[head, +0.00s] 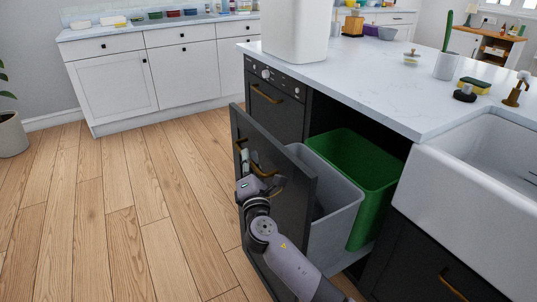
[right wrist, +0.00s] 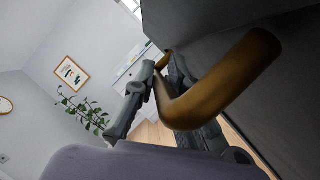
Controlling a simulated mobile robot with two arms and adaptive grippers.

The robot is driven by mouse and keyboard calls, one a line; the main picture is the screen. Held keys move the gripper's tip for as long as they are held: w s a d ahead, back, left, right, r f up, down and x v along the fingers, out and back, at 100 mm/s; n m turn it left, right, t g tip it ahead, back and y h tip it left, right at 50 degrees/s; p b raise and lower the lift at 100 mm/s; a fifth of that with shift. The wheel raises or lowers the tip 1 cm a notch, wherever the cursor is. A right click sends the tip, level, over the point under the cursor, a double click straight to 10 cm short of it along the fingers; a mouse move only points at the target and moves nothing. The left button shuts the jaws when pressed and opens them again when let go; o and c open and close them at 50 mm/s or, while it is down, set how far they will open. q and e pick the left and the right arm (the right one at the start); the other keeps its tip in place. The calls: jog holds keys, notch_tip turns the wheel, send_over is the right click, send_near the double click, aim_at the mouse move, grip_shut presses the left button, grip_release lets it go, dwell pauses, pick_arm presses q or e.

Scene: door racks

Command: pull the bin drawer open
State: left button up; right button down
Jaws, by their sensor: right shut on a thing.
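The bin drawer (head: 290,185) has a dark front and stands pulled out of the island. A grey bin (head: 335,225) and a green bin (head: 362,165) show inside it. My right gripper (head: 252,168) is at the outer side of the front, shut on the brass drawer handle (head: 265,171). In the right wrist view the handle (right wrist: 225,80) passes between the dark fingers of the right gripper (right wrist: 165,88); part of the grip is hidden by the bar. My left gripper is in neither view.
The island's white countertop (head: 390,85) and white sink (head: 480,165) lie to the right of the drawer. A dark appliance (head: 272,105) with a brass handle is behind it. The wooden floor (head: 130,215) to the left is clear. White cabinets (head: 150,75) stand at the back.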

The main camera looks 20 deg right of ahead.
pick_arm(q)
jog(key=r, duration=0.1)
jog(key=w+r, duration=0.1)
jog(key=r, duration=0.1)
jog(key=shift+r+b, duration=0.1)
jog(key=shift+b, duration=0.3)
pick_arm(e)
jog(key=a, duration=0.7)
jog(key=shift+s, duration=0.25)
jog(key=c, duration=1.7)
grip_release()
jog(key=shift+o, duration=0.2)
jog(key=shift+s, duration=0.1)
jog(key=v, duration=1.2)
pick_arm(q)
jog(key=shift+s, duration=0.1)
